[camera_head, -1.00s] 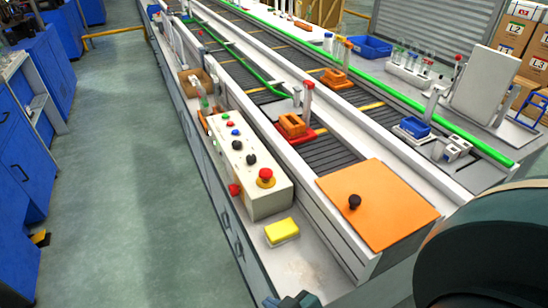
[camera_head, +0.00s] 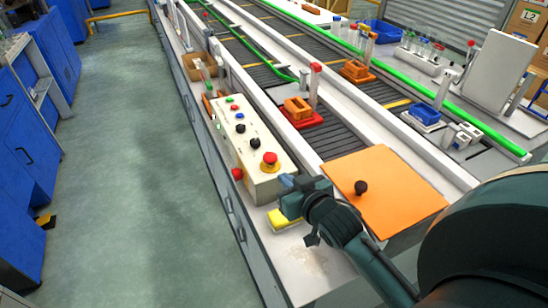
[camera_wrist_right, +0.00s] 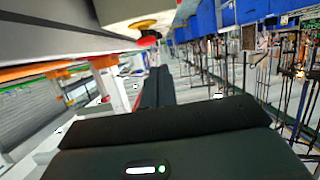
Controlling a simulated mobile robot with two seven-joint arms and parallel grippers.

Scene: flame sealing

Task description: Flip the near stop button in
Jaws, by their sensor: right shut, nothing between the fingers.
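The near stop button (camera_head: 270,158) is a red mushroom head on a yellow collar, on top of the near end of the cream control box (camera_head: 262,183). In the right wrist view the red head (camera_wrist_right: 148,41) and yellow collar show at the top, beyond my fingers. My right gripper (camera_head: 287,183) is shut and empty, just on the near side of the box, below and right of the button. In the right wrist view its dark fingers (camera_wrist_right: 158,85) lie together, apart from the button. My left gripper is not in view.
A second red knob (camera_head: 237,174) sits on the box's side. An orange panel (camera_head: 385,190) with a black knob is to the right. The conveyor (camera_head: 340,137) runs behind; open floor is left.

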